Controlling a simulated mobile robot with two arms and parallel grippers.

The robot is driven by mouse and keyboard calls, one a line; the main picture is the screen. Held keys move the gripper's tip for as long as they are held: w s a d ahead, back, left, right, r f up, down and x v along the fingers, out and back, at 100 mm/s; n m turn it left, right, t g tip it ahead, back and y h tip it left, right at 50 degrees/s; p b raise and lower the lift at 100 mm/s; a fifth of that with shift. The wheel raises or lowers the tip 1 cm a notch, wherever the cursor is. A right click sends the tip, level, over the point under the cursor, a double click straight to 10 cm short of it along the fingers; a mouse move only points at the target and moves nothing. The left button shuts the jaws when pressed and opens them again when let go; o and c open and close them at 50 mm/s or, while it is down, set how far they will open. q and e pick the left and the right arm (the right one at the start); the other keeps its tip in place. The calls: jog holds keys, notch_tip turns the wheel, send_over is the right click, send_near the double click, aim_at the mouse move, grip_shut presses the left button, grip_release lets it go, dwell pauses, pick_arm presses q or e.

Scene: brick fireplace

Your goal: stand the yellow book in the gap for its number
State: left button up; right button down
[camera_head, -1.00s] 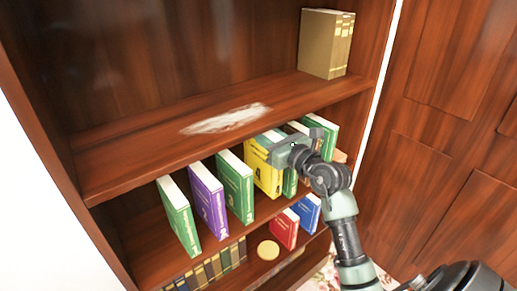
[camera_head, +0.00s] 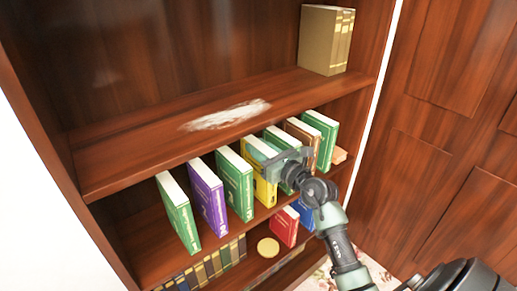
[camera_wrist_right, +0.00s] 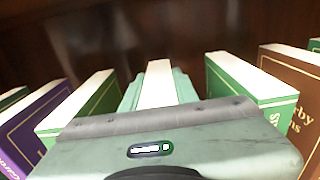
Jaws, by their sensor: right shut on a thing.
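The yellow book (camera_head: 264,192) stands upright in the row on the middle shelf, between a green book (camera_head: 237,185) on its left and another green book on its right. My right gripper (camera_head: 272,165) is shut on its upper part and hides part of its cover. In the right wrist view, the white page edge of the yellow book (camera_wrist_right: 158,84) shows between my two greenish fingers, with a gap to the green books on either side. I cannot tell whether its bottom touches the shelf. My left gripper is not in view.
A purple book (camera_head: 208,199) and a green book (camera_head: 179,213) stand farther left, a brown book (camera_head: 302,132) and a green book (camera_head: 323,131) farther right. Below are a red book (camera_head: 285,227), a blue book (camera_head: 303,213) and a round gold object (camera_head: 268,247). The upper shelf (camera_head: 140,160) lies close above the row.

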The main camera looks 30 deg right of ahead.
jog(key=shift+w+r, duration=0.1)
jog(key=c, duration=1.5)
grip_release()
jog(key=shift+f, duration=0.25)
jog(key=o, duration=0.4)
jog(key=shift+r, duration=0.1)
jog(key=shift+r, duration=0.1)
jog(key=s, duration=0.4)
jog(key=s+b, duration=0.1)
jog(key=s, duration=0.3)
jog(key=s+d, duration=0.1)
jog(key=s, duration=0.3)
jog(key=shift+b, duration=0.35)
